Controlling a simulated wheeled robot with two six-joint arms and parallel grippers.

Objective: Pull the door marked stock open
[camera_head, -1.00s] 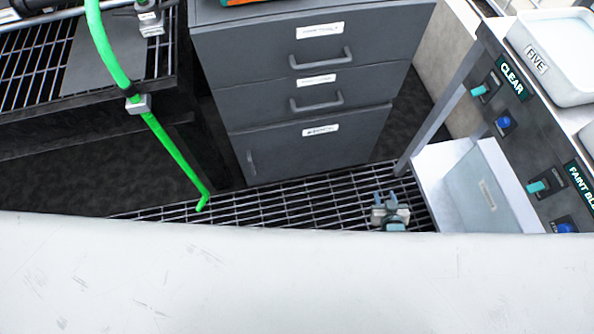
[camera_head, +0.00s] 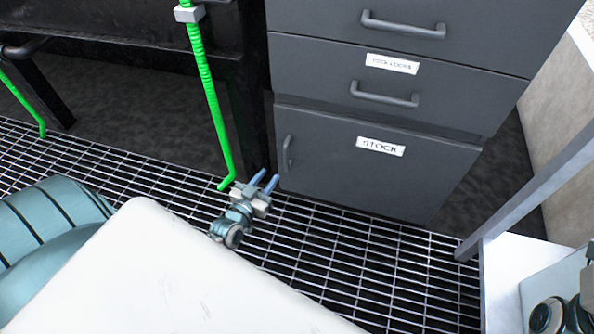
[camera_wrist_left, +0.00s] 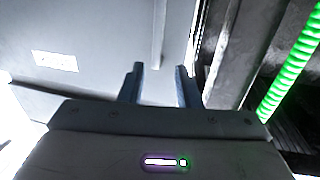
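The grey door marked STOCK (camera_head: 375,175) is the lowest front of the cabinet and looks closed. Its small vertical handle (camera_head: 287,152) is near the door's left edge. My left gripper (camera_head: 268,180) is low in front of that edge, a little below and left of the handle, with two fingers apart and empty. In the left wrist view, the door's pale face fills the upper left with its label (camera_wrist_left: 55,61). The handle (camera_wrist_left: 158,40) shows beyond and between the open fingers (camera_wrist_left: 159,82), apart from them. My right gripper is not in view.
Two drawers with bar handles (camera_head: 385,95) sit above the door. A green hose (camera_head: 212,100) hangs close left of my left gripper beside a black frame (camera_head: 225,65). Open floor grating (camera_head: 370,262) lies before the cabinet. A grey post (camera_head: 525,200) stands at right.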

